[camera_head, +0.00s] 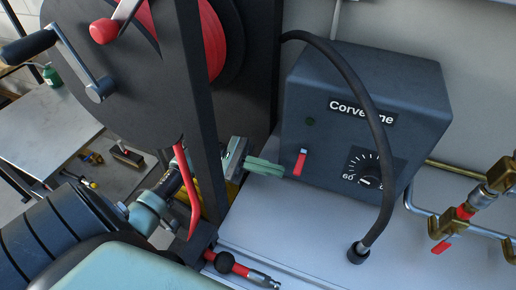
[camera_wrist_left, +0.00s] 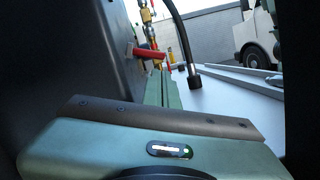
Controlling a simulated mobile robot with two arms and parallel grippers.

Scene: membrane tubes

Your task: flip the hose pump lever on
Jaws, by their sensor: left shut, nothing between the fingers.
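The hose pump is a dark grey box labelled "Corvenne" (camera_head: 420,95), standing on a pale surface. Its red lever (camera_head: 300,163) is on the lower left of the front face, beside a dial (camera_head: 368,170). In the head view the lever slants slightly, upper end to the right. My left gripper (camera_head: 282,171) is shut and empty, with its green fingertips just left of the lever. In the left wrist view the red lever (camera_wrist_left: 149,53) sticks out from the dark box just beyond the fingers (camera_wrist_left: 164,85). I cannot tell whether they touch. My right gripper is not in view.
A black hose (camera_head: 375,110) arches in front of the pump and ends in a nozzle (camera_head: 358,253). A hose reel (camera_head: 125,85) stands at the left. Brass pipe valves (camera_head: 470,205) are at the right. A red and black wand (camera_head: 240,268) lies at the front.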

